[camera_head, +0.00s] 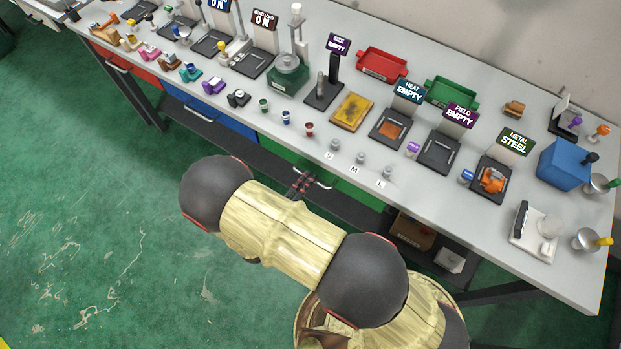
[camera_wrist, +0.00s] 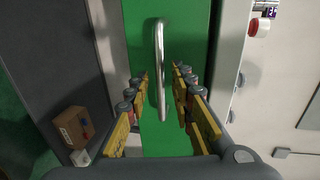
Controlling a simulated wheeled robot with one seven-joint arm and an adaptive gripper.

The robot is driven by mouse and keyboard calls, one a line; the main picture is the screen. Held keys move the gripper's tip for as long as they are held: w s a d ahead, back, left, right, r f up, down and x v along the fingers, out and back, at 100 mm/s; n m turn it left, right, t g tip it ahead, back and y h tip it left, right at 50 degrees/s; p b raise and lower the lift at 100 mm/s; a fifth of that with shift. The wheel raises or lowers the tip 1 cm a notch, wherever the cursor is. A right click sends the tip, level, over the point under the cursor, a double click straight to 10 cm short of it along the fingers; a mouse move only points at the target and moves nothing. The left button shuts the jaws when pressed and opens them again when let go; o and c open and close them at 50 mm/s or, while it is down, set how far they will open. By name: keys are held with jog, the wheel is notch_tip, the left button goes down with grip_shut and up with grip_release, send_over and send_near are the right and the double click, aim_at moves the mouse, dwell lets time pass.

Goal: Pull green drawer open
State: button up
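The green drawer (camera_head: 275,150) is under the front edge of the workbench, and its front looks flush with the bench. In the wrist view its green front (camera_wrist: 185,25) fills the middle, with a silver bar handle (camera_wrist: 160,60) running up the picture. My gripper (camera_wrist: 159,82) is open, with one finger on each side of the handle. Gaps show between the handle and both fingers. In the head view my gripper (camera_head: 303,184) is at the drawer handle (camera_head: 322,184), and my arm hides part of the area below.
A blue drawer (camera_head: 215,118) and a red drawer (camera_head: 130,64) lie to the left along the bench. The grey bench top (camera_head: 330,125) above holds several small items and stations. A cardboard box (camera_head: 410,232) stands on the shelf below, at the right. Green floor is clear in front.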

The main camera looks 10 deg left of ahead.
jog(key=shift+x, duration=1.1)
jog(key=shift+c, duration=1.2)
jog(key=c, duration=0.4)
